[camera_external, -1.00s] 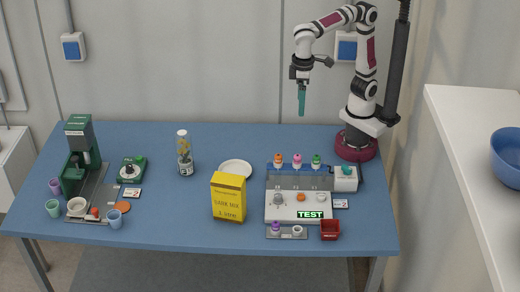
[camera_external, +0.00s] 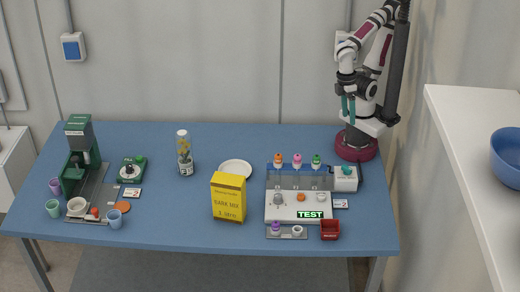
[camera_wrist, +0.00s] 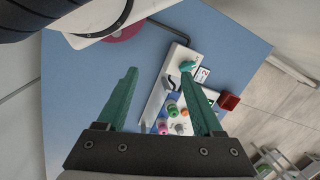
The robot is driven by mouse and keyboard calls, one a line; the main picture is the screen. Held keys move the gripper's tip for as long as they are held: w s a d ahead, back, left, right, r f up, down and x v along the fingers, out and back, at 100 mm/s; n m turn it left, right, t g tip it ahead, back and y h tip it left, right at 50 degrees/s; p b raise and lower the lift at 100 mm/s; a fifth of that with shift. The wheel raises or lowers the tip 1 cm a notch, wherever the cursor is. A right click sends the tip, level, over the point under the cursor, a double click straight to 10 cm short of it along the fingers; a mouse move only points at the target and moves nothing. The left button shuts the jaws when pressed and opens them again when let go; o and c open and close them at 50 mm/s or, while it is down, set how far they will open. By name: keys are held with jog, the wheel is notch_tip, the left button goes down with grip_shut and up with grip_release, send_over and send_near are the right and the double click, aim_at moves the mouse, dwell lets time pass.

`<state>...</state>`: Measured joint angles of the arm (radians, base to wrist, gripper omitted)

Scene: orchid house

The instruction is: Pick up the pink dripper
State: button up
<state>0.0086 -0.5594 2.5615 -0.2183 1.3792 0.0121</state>
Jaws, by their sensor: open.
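The pink dripper (camera_external: 297,160) stands upright in a rack at the back of the grey-white station (camera_external: 290,212), between an orange dripper (camera_external: 278,159) and a green dripper (camera_external: 316,160). In the wrist view the pink dripper (camera_wrist: 163,127) shows low between my fingers, beside the green one (camera_wrist: 172,111). My gripper (camera_external: 348,108) has teal fingers pointing down. It hangs above and to the right of the drippers, close to my base and well apart from them. In the wrist view my gripper (camera_wrist: 159,72) is open and empty.
A white box with a teal top (camera_external: 345,178) stands right of the rack. A red tray (camera_external: 330,230), a purple dripper (camera_external: 275,228), a yellow carton (camera_external: 229,197) and a white plate (camera_external: 235,168) are nearby. The blue table (camera_external: 210,137) is clear behind the rack.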

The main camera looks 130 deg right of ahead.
jog(key=m+t+h, duration=0.4)
jog(key=m+h, duration=0.5)
jog(key=h, duration=0.6)
send_near(298, 156)
jog(key=x, duration=1)
jog(key=shift+d+f, duration=0.1)
jog(key=shift+f, duration=0.25)
grip_shut()
